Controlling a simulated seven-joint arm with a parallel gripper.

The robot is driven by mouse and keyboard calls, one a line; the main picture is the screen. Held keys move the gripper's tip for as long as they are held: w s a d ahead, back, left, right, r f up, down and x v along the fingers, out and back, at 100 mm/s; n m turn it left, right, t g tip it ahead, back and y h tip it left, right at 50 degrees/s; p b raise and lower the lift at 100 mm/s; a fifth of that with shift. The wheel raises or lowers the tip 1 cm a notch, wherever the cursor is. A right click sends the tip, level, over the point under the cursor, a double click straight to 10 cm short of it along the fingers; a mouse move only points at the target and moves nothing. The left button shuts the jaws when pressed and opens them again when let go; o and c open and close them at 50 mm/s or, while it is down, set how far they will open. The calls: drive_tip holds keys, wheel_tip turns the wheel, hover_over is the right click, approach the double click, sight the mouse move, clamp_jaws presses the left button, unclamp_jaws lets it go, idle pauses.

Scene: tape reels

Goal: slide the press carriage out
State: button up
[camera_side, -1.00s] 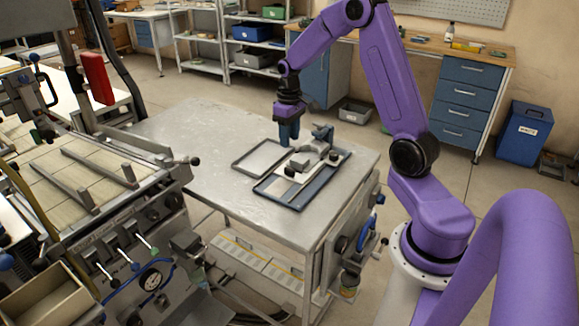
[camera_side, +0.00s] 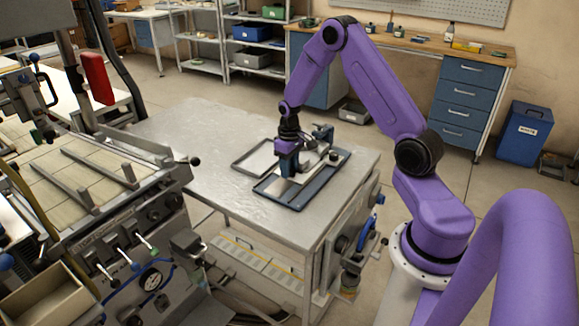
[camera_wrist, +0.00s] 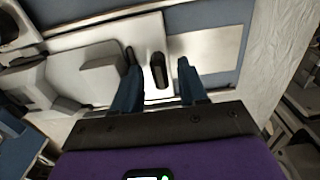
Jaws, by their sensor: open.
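The press (camera_side: 318,158) is a light metal fixture on a blue base tray (camera_side: 296,203) on the steel table. In the wrist view, its pale carriage plate (camera_wrist: 150,33) carries a dark upright handle (camera_wrist: 158,70). My gripper (camera_side: 287,172) is low over the front left part of the press. In the wrist view, the blue fingers of my gripper (camera_wrist: 157,62) are open, one on each side of the handle. I cannot tell whether either finger touches it. In the side view, my gripper hides the handle.
A shallow grey tray (camera_side: 240,167) lies just left of the press. A black knob (camera_side: 334,156) stands at its right. The left part of the steel table (camera_side: 190,135) is clear. A large machine (camera_side: 110,225) stands beyond the table's left edge.

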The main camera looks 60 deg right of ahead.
drive_tip(key=shift+c, duration=0.3)
clamp_jaws()
drive_tip(key=a, duration=0.7)
drive_tip(key=shift+a, duration=0.3)
drive_tip(key=shift+o, duration=0.3)
unclamp_jaws()
wheel_tip(320, 180, up, 18)
drive_tip(key=shift+f, duration=0.25)
